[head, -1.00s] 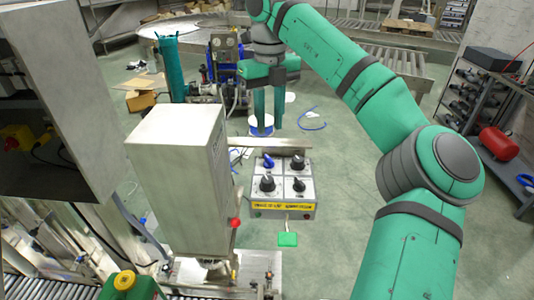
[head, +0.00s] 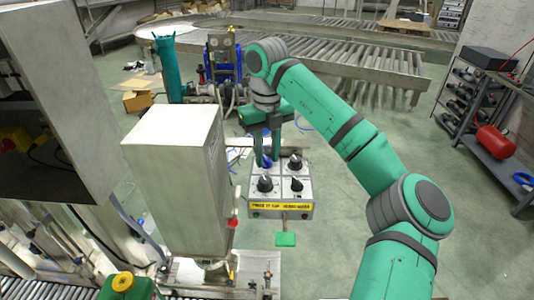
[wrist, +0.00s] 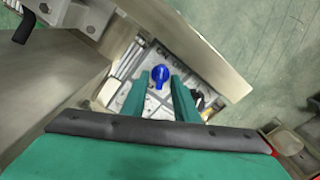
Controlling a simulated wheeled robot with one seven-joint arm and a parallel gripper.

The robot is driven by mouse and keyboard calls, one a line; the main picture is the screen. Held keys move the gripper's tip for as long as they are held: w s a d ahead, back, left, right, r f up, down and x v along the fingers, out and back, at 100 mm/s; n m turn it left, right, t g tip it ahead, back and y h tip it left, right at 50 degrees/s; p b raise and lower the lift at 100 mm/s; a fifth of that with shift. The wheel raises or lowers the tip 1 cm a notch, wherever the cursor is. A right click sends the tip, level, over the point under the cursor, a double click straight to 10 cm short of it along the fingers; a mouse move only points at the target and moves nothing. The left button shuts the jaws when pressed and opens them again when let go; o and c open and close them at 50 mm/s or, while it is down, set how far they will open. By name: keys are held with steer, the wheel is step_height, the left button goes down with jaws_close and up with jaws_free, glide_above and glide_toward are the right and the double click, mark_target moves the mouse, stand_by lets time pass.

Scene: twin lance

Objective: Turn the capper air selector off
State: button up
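The grey control box (head: 305,198) carries one blue selector knob (head: 267,162) at its back left and three black knobs. In the wrist view the blue knob (wrist: 160,75) lies between and just beyond the fingertips. Its narrow grip points toward the gripper. My gripper (head: 267,163) is open, pointing down over the back left of the box. Its two green fingers (wrist: 157,90) stand apart, one on each side of the knob's grip. I cannot tell whether they touch it.
A tall steel cabinet (head: 175,180) stands close to the left of the box. A steel plate (wrist: 185,50) runs beside the knob in the wrist view. A green paddle (head: 285,239) sticks out at the box's front. Open floor lies to the right.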

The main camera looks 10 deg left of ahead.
jaws_close()
steer(key=shift+m, duration=0.3)
steer(key=m, duration=0.5)
steer(key=shift+a, duration=0.1)
steer(key=m, duration=0.6)
steer(key=shift+a, duration=0.1)
steer(key=shift+s, duration=0.1)
stand_by(0.3)
